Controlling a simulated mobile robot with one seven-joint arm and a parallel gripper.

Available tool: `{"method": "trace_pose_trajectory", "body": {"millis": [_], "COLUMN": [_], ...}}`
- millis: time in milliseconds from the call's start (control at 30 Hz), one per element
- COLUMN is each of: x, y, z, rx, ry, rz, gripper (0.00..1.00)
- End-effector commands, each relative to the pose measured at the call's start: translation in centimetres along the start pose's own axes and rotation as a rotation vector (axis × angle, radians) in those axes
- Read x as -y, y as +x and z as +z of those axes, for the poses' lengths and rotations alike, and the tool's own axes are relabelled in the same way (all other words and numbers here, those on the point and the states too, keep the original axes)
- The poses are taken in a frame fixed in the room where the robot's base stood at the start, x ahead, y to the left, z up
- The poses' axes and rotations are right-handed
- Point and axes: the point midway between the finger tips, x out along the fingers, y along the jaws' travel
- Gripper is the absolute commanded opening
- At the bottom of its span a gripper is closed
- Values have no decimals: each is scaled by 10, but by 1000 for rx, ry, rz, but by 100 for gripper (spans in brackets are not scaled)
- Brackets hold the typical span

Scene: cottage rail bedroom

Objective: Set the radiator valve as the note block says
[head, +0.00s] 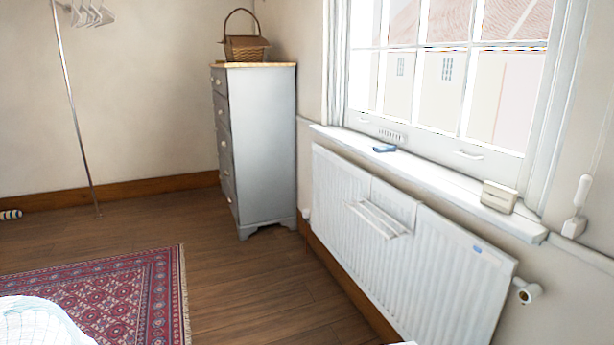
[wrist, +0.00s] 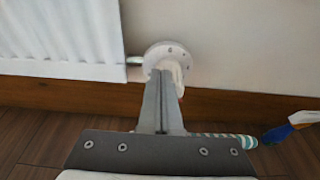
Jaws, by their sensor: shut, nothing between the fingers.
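The white radiator (head: 380,240) hangs under the window, with a white round valve (head: 527,291) on its right end. In the wrist view a pale round valve dial (wrist: 157,54) with small dark marks sits beside the radiator's edge (wrist: 60,35). My gripper (wrist: 166,74) is shut and empty, its fingertips in front of the dial's lower part and hiding some of it. I cannot tell whether they touch it. A cream block (head: 498,197) stands on the sill and may be the note block; no writing on it is readable. My gripper does not show in the head view.
A blue object (head: 384,149) lies on the window sill (head: 440,179). A rack (head: 375,218) hangs on the radiator front. A grey dresser (head: 262,140) bears a basket. Open wooden floor lies before the radiator.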

Motion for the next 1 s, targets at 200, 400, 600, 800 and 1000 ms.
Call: {"method": "trace_pose_trajectory", "body": {"millis": [200, 400, 600, 800, 1000], "x": [1, 2, 7, 13, 19], "y": [0, 0, 0, 0, 0], "z": [-3, -3, -1, 0, 0], "rx": [-1, -2, -2, -2, -1], "ry": [0, -2, -3, -3, -2], "rz": [0, 0, 1, 0, 0], "gripper": [0, 0, 0, 0, 0]}}
